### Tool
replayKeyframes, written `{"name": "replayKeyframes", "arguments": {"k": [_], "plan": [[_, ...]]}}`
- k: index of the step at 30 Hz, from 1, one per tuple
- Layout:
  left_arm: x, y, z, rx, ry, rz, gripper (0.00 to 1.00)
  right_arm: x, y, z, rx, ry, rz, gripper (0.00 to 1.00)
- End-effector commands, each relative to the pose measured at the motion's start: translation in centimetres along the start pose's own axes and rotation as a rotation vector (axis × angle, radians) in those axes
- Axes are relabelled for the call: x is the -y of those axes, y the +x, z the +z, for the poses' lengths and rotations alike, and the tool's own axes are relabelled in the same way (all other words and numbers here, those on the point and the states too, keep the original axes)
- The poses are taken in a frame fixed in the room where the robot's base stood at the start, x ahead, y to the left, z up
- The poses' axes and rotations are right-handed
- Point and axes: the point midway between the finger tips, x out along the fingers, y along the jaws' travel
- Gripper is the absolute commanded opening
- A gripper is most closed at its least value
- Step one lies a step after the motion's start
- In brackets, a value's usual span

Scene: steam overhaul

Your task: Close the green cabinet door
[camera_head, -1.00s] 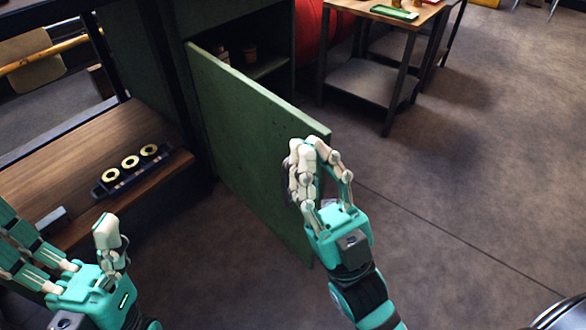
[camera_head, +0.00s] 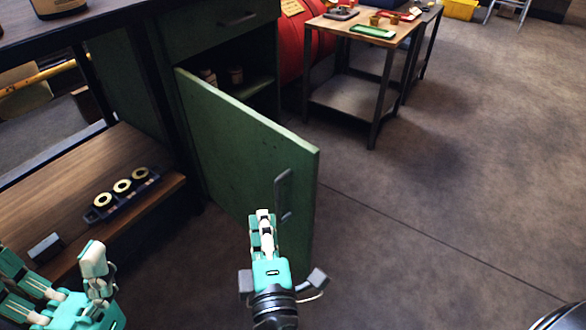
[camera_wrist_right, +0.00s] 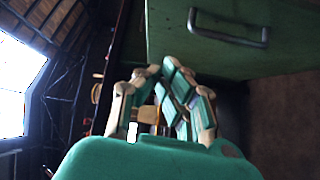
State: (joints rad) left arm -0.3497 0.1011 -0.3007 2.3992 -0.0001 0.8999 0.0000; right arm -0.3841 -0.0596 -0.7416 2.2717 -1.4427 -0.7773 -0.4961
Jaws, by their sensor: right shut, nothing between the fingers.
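The green cabinet door (camera_head: 235,150) stands open, swung out from the green cabinet (camera_head: 215,40). Its dark handle (camera_head: 283,195) is near the free edge. The handle also shows in the right wrist view (camera_wrist_right: 230,28). My right gripper (camera_head: 262,222) is shut and empty, in front of the door's handle side, just left of and below the handle. Whether it touches the door, I cannot tell. My left gripper (camera_head: 65,275) is open and empty at the lower left, away from the door.
A wooden shelf (camera_head: 60,190) with a dark holder of yellow rings (camera_head: 122,187) is on the left. Small jars (camera_head: 236,75) stand inside the cabinet. A small table (camera_head: 355,35) and a red tank (camera_head: 300,45) are behind.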

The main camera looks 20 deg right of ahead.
Motion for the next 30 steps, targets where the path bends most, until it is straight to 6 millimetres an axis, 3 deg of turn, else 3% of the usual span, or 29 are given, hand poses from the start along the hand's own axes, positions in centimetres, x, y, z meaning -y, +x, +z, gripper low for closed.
{"name": "replayKeyframes", "arguments": {"k": [3, 8, 14, 23, 30], "plan": [[0.0, 0.3, -0.1, -0.002, 0.0, 0.0, 1.0, -0.3, -0.7, 1.6, 0.116, -0.089, -0.005, 0.0], [0.0, 0.2, -0.1, -0.003, 0.001, 0.0, 1.0, -0.5, -0.5, 2.4, 0.165, -0.122, -0.002, 0.0], [0.0, -0.3, 0.0, -0.003, 0.001, 0.0, 1.0, -0.5, 2.6, 2.9, 0.165, -0.122, 0.001, 0.0], [0.0, -1.4, 0.2, -0.003, 0.001, -0.001, 1.0, -0.5, 8.9, 3.9, 0.163, -0.119, 0.001, 0.0], [0.1, -2.0, 0.4, -0.003, 0.001, -0.001, 1.0, -0.7, 10.8, 6.5, 0.162, -0.121, -0.002, 0.0]]}}
